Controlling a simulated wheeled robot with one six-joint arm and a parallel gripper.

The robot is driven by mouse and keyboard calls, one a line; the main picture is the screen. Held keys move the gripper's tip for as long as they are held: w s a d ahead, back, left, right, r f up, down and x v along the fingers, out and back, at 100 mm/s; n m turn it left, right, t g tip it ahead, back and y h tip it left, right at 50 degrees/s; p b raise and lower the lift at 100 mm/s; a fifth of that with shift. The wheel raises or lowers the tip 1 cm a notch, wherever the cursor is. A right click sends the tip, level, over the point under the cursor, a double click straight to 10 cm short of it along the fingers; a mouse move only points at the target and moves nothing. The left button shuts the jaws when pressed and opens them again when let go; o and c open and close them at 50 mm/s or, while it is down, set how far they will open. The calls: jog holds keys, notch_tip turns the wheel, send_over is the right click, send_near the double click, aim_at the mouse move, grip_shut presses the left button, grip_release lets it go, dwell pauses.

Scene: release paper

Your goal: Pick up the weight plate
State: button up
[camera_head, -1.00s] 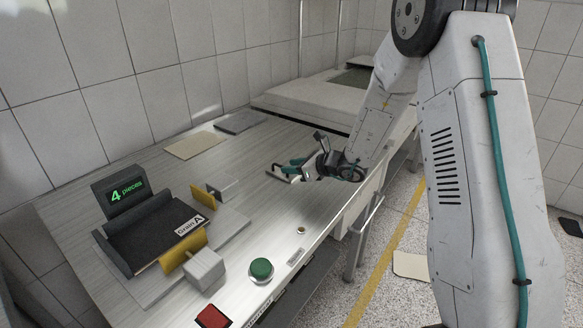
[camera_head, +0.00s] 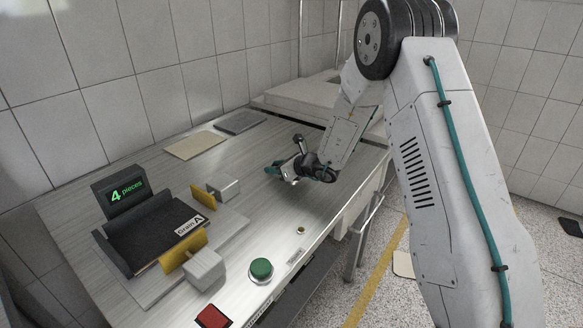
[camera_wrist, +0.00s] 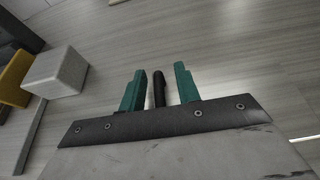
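A flat dark grey slab (camera_head: 241,122) lies near the back wall on the table; it may be the weight plate, but I cannot tell for sure. A flat beige sheet (camera_head: 195,145) lies just in front and left of it. My gripper (camera_head: 279,172) is low over the table, to the right of and nearer than both, and apart from them. In the wrist view, my gripper's two teal fingers (camera_wrist: 160,84) stand apart with a slim black part between them. Gaps show on both sides of that part, and I see nothing gripped.
A dark tray with a "4 pieces" display (camera_head: 126,190) holds a black Grain A pad (camera_head: 155,232). Yellow-faced clamps with white blocks (camera_head: 205,268) flank it. A green button (camera_head: 261,269) and a red button (camera_head: 212,316) sit at the front edge. The table's middle is clear.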

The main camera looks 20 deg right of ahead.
grip_shut()
jog(key=shift+r, duration=0.1)
dwell(1.1)
